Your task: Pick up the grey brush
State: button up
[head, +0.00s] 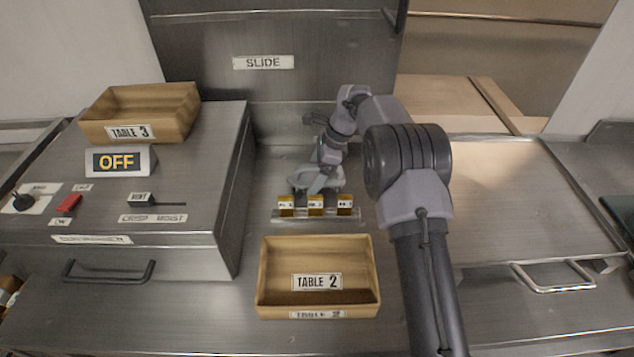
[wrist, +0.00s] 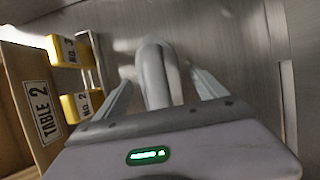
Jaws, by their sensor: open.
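My gripper (head: 316,188) is low over the steel counter, just behind a row of yellow labelled blocks. In the wrist view my gripper (wrist: 160,80) is open, with one finger on each side of a smooth grey rounded shape. This shape looks like the handle of the grey brush (wrist: 154,72); no bristles show. I cannot tell whether either finger touches it. In the head view my arm and gripper cover that spot, and I cannot separate the brush clearly from the gripper.
The yellow blocks (head: 315,205) stand on a small rack close in front of my gripper. A wooden TABLE 2 box (head: 318,250) is nearer. The steel oven housing (head: 215,190) is at left, carrying a TABLE 3 box (head: 140,110). A SLIDE panel (head: 280,85) rises behind.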

jog(key=shift+r, duration=0.1)
jog(key=c, duration=1.5)
notch_tip(320, 180, up, 10)
jog(key=p, duration=0.4)
jog(key=shift+c, duration=0.2)
